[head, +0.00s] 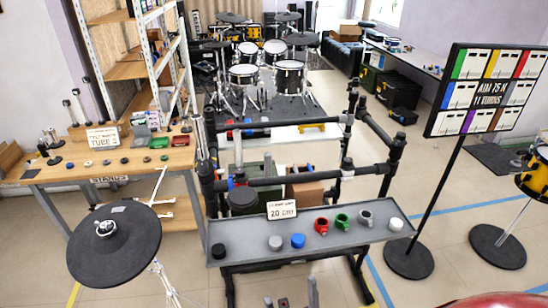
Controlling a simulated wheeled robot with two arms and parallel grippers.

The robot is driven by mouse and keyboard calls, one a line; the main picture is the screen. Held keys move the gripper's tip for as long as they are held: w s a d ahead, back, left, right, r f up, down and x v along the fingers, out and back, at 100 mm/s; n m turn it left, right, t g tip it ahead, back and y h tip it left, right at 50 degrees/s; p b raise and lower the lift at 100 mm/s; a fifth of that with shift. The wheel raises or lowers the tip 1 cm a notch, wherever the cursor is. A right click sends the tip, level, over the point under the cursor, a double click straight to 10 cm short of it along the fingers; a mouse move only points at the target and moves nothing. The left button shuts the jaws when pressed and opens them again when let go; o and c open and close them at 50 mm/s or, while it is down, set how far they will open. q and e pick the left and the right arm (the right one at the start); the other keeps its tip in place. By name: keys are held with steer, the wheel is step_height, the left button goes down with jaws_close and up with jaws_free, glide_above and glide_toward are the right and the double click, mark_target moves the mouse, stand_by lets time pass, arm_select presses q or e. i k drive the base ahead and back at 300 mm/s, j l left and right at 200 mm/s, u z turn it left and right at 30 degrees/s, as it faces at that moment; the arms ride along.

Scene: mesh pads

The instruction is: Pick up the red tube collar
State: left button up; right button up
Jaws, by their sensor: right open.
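The red tube collar (321,227) stands on the grey tray (240,262) of the black tube rack, right of the blue cap (298,240) and left of the green collar (341,220). A grey collar (365,217) is further right. My right gripper (297,299) shows only by its grey fingertips at the bottom edge. It is open, below the tray in the picture and apart from the red collar. My left gripper is not in view.
A grey cap (275,242), a black cap (218,251) and a white cap (396,225) also sit on the tray. A sign (281,210) stands behind them. A black drum pad (112,258) is left of the tray; a sign stand (409,258) is on the right.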

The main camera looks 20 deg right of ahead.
mark_target(323, 231)
steer(key=z, duration=1.1)
